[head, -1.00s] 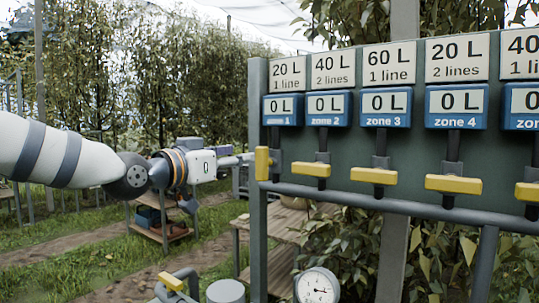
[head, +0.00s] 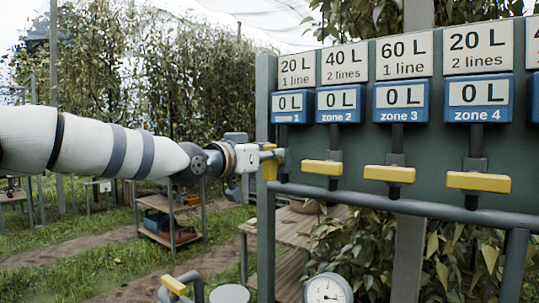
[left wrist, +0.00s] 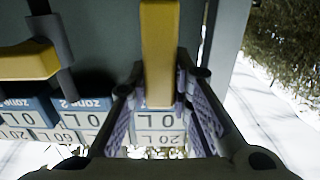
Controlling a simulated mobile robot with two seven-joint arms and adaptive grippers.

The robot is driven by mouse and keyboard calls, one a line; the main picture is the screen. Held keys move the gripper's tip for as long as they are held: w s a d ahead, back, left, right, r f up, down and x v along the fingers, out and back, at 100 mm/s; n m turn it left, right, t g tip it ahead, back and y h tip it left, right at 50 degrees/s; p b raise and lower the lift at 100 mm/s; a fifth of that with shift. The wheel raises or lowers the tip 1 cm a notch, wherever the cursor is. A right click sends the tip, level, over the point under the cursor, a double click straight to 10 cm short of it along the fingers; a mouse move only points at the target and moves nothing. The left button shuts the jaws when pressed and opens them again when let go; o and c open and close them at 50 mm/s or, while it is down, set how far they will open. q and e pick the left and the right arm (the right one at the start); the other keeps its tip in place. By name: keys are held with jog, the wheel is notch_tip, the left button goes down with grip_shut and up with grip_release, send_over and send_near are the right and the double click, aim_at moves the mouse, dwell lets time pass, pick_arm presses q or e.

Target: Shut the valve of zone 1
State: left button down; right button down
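In the left wrist view the yellow handle (left wrist: 158,50) lies between the two fingers of the left gripper (left wrist: 162,85). The fingers look spread, one on each side; whether they touch it is unclear. The zone 1 counter (head: 292,105) reads 0 L, under a 20 L, 1 line sign (head: 296,69). My right gripper is out of view.
The zone 2 handle (head: 322,168) is close on the right, then the zone 3 handle (head: 389,174) and zone 4 handle (head: 478,181). A grey post (head: 264,230) borders the panel's left. A gauge (head: 327,290) and a wooden table (head: 300,222) are below.

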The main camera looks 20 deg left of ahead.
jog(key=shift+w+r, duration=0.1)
pick_arm(q)
jog(key=m, duration=0.1)
jog(key=m+p, duration=0.1)
jog(key=m, duration=0.1)
jog(key=shift+s+d+r+m, duration=0.2)
jog(key=shift+s+d+m, duration=0.05)
jog(key=shift+d+m, duration=0.1)
jog(key=shift+d+f+m+p, duration=0.15)
jog(key=shift+m+p, duration=0.35)
jog(key=shift+m, duration=0.35)
jog(key=shift+d+f+m, duration=0.15)
jog(key=shift+m, duration=0.75)
jog(key=shift+s+d+f+m, duration=0.1)
jog(key=shift+f+m, duration=0.2)
jog(key=shift+m, duration=1.45)
jog(key=shift+d+f+m, duration=0.15)
jog(key=shift+f+m, duration=0.15)
jog(key=shift+m, duration=1.5)
jog(key=shift+s+d+f+m, duration=0.1)
jog(key=shift+f+m, duration=0.2)
jog(key=shift+m, duration=1.45)
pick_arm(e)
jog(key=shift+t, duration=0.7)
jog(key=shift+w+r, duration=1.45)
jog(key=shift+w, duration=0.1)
